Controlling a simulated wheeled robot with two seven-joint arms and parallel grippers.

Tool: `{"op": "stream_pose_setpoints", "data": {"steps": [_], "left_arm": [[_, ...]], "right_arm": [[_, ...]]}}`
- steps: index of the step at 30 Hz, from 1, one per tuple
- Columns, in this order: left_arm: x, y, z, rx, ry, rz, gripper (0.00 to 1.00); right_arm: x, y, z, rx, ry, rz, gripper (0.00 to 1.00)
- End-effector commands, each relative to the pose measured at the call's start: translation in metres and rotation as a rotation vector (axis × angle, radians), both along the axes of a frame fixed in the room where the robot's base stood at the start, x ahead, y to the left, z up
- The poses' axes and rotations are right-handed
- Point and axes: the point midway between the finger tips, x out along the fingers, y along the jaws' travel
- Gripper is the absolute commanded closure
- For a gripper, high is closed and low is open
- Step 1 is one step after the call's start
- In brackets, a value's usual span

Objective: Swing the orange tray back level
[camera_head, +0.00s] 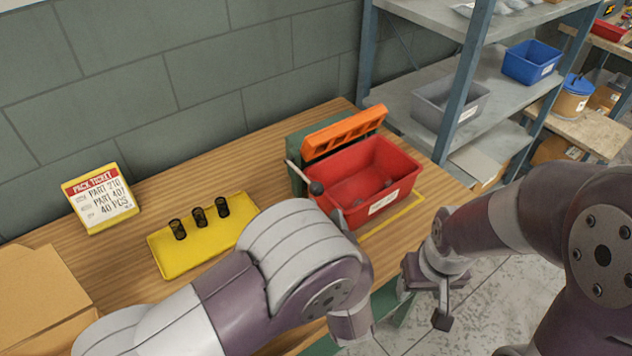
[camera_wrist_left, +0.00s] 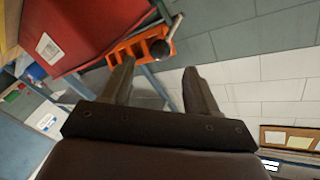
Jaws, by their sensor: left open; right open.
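The orange tray (camera_head: 343,132) sits on top of the green machine (camera_head: 296,178) at the table's back. It is tipped, its slotted face turned toward the red bin (camera_head: 372,166) in front. A lever with a dark round knob (camera_head: 316,187) stands at the machine's left end. In the left wrist view the tray (camera_wrist_left: 128,50) and knob (camera_wrist_left: 160,47) show beyond the fingers. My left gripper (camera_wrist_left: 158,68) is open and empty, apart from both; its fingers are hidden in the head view. My right gripper (camera_head: 425,300) is open and empty, off the table's right edge.
A yellow tray (camera_head: 165,263) with several dark springs lies left of the machine. A pack ticket (camera_head: 100,198) stands behind it, and a cardboard box (camera_head: 40,290) is at left. A shelf (camera_head: 440,45) stands at the right back. Bare table lies between ticket and machine.

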Motion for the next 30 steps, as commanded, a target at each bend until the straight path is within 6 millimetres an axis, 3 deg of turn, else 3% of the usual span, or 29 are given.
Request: {"op": "stream_pose_setpoints", "data": {"steps": [6, 12, 25, 30], "left_arm": [[0.054, 0.011, 0.002, -0.003, 0.000, 0.004, 0.41], [0.084, 0.016, 0.001, -0.004, 0.001, 0.001, 0.41], [0.094, 0.017, 0.000, -0.003, 0.001, -0.001, 0.41], [0.094, 0.017, 0.000, -0.003, 0.002, -0.002, 0.96]], "right_arm": [[0.000, 0.000, 0.008, 0.000, 0.000, 0.000, 0.41], [0.000, 0.000, 0.011, 0.000, 0.000, 0.000, 0.41], [0.000, 0.000, 0.012, 0.000, 0.000, 0.000, 0.41], [0.000, 0.000, 0.012, 0.000, 0.000, 0.000, 0.41]]}}
